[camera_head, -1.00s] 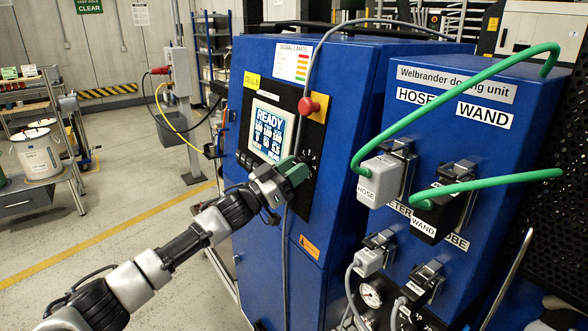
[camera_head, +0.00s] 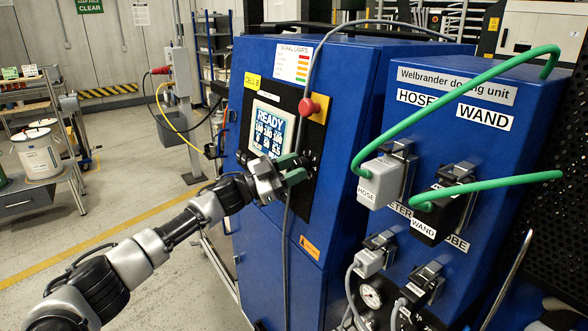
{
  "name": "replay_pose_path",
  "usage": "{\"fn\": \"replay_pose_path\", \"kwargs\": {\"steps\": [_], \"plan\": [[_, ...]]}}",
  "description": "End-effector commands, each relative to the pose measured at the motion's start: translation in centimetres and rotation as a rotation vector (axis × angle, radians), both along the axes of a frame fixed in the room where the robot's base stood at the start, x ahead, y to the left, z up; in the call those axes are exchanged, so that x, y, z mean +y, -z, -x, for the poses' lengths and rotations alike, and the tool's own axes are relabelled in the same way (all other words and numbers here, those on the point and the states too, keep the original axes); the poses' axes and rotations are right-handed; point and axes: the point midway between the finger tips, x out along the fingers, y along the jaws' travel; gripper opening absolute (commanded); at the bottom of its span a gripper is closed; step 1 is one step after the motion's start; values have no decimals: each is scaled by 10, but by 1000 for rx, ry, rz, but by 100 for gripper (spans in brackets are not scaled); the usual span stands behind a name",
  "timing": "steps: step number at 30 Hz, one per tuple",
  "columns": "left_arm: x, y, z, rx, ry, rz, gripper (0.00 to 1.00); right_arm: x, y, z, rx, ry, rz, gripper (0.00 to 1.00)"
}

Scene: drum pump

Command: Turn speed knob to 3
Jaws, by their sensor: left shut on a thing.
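My left gripper (camera_head: 300,168) is at the black control panel on the blue cabinet, just right of the lit display (camera_head: 268,130) that reads READY. Its green-grey fingers are shut on the speed knob, at the panel's right side. The fingers cover most of the knob, so its pointer and setting cannot be read. Small light marks of a dial show beside the fingertips. My right gripper is not in view.
A red mushroom button (camera_head: 308,106) on a yellow plate sits above the gripper. A grey cable (camera_head: 287,250) hangs down the cabinet front close to the fingers. The dosing unit (camera_head: 470,120) with green hoses stands at right. Open floor lies at left.

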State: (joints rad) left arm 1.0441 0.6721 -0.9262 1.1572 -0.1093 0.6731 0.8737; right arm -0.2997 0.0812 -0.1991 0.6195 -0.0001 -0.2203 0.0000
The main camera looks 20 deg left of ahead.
Motion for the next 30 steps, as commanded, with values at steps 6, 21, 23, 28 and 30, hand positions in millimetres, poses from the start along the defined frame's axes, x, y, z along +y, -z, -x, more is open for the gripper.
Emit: {"fn": "replay_pose_path", "kwargs": {"steps": [6, 21, 23, 28, 30], "plan": [[1, -1, -2, -126, 38, -163, 12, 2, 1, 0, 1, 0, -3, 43], [3, -6, -4, -412, 125, -531, 12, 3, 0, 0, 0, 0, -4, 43], [3, -7, -4, -445, 137, -573, 12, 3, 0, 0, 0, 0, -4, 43], [3, -8, -4, -528, 161, -680, 12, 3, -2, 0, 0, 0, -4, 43], [2, -8, -4, -557, 172, -717, 12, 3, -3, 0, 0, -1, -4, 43]]}}
